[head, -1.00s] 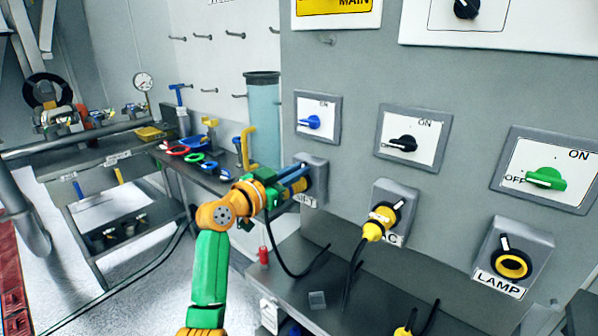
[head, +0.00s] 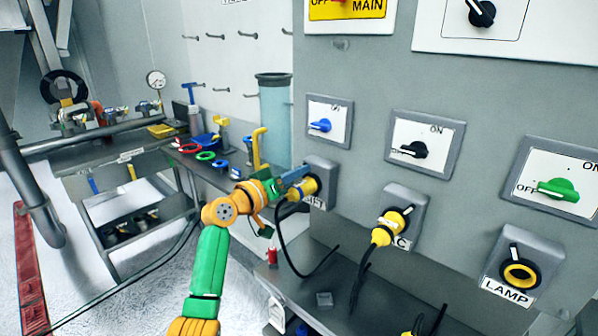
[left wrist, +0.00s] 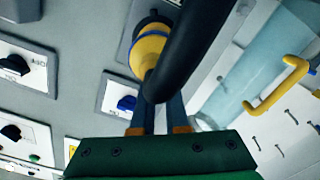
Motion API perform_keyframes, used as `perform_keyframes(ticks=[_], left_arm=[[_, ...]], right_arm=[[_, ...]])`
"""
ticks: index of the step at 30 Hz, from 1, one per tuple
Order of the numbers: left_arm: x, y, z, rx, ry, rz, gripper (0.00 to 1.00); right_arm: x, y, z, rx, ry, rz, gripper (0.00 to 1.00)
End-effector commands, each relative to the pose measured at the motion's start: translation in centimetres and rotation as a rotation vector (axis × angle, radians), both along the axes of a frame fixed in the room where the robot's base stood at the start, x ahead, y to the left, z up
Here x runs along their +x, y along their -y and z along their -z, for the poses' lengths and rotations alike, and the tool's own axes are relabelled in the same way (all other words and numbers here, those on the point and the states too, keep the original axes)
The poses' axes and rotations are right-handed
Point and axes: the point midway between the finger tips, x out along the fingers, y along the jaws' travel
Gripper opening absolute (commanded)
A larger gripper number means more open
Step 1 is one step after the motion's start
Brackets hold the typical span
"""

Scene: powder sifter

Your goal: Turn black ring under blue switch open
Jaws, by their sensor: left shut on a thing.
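The blue switch (head: 321,125) is on the upper left of the grey panel; it also shows in the left wrist view (left wrist: 126,103). Under it is a socket box (head: 325,168) with a yellow plug (head: 303,189) in it. The black ring (left wrist: 151,21) circles the socket behind the plug and is partly hidden by the black cable. My left gripper (head: 304,173) reaches in from the left just above the plug and is shut at the ring. Its fingertips are hidden by the cable in the left wrist view. My right gripper is out of view.
A second yellow plug (head: 387,227) is in the middle socket. The LAMP socket (head: 520,272) is at the right. A shelf (head: 350,310) lies below. A yellow hook-shaped handle (head: 258,150) and a clear cylinder (head: 274,115) stand left of the panel.

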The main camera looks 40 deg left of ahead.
Motion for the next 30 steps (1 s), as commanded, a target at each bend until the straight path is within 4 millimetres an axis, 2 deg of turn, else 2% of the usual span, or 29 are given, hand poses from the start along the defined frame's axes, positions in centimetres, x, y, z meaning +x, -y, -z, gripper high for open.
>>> perform_keyframes(ticks=[17, 18, 21, 30], left_arm=[[-0.01, -0.15, -0.09, -0.030, 0.002, -0.001, 0.00], [-0.01, -0.15, -0.09, -0.029, 0.002, -0.001, 0.20], [0.00, -0.15, -0.06, -0.029, 0.000, -0.001, 0.42], [-0.23, -0.16, 0.10, -0.027, 0.000, -0.001, 0.42]], right_arm=[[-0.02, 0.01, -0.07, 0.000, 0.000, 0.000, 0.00], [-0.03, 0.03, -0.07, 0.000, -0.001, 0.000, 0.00], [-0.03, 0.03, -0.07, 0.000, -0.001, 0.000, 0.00], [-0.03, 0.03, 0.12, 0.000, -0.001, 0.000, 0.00]])
